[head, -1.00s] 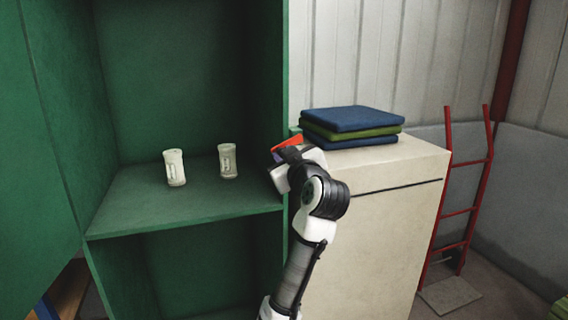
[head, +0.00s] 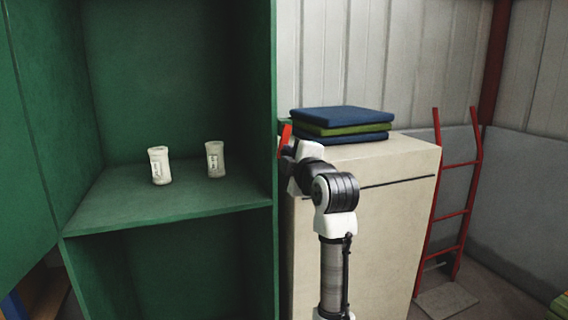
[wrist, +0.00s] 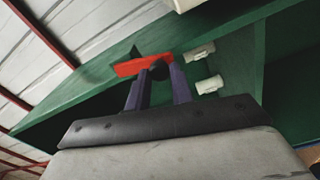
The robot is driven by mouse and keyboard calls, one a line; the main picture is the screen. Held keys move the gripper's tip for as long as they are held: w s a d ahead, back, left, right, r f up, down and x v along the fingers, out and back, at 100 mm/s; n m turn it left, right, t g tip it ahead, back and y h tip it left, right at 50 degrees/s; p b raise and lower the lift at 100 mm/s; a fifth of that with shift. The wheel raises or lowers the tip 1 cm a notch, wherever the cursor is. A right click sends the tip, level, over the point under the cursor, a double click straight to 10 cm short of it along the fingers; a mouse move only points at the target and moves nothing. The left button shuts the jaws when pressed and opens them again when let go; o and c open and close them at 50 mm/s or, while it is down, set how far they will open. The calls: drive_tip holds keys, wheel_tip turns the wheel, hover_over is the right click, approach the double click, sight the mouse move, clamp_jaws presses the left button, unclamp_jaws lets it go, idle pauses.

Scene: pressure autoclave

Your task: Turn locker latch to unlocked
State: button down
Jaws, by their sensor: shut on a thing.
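The red latch handle (head: 285,137) is on the side of the green locker (head: 273,200), near the front edge of its right wall. In the head view it stands nearly upright. The wrist view also shows the red handle (wrist: 142,66), lying across the fingertips. My gripper (wrist: 160,72) is shut on the latch, with a dark round part between its two fingers. In the head view my own wrist hides most of the gripper and the latch's base.
Two white canisters (head: 160,165) (head: 215,159) stand on the locker shelf. Folded blue and green cloths (head: 342,122) lie on a beige cabinet (head: 385,215) close to my wrist.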

drive_tip(key=shift+w+d+f+n+b, duration=0.15)
drive_tip(key=shift+d+n+b, duration=0.15)
drive_tip(key=shift+n, duration=0.4)
drive_tip(key=shift+w+d+f+n+b, duration=0.1)
drive_tip(key=shift+d+n+b, duration=0.2)
drive_tip(key=shift+n, duration=0.4)
drive_tip(key=c, duration=1.2)
unclamp_jaws()
drive_tip(key=shift+r, duration=0.1)
drive_tip(key=shift+c, duration=0.2)
drive_tip(key=shift+s, duration=0.15)
drive_tip(key=b+v, duration=0.2)
drive_tip(key=v, duration=1.1)
drive_tip(key=shift+s+b, duration=0.3)
drive_tip(key=shift+d+r, duration=0.1)
drive_tip(key=shift+d, duration=0.05)
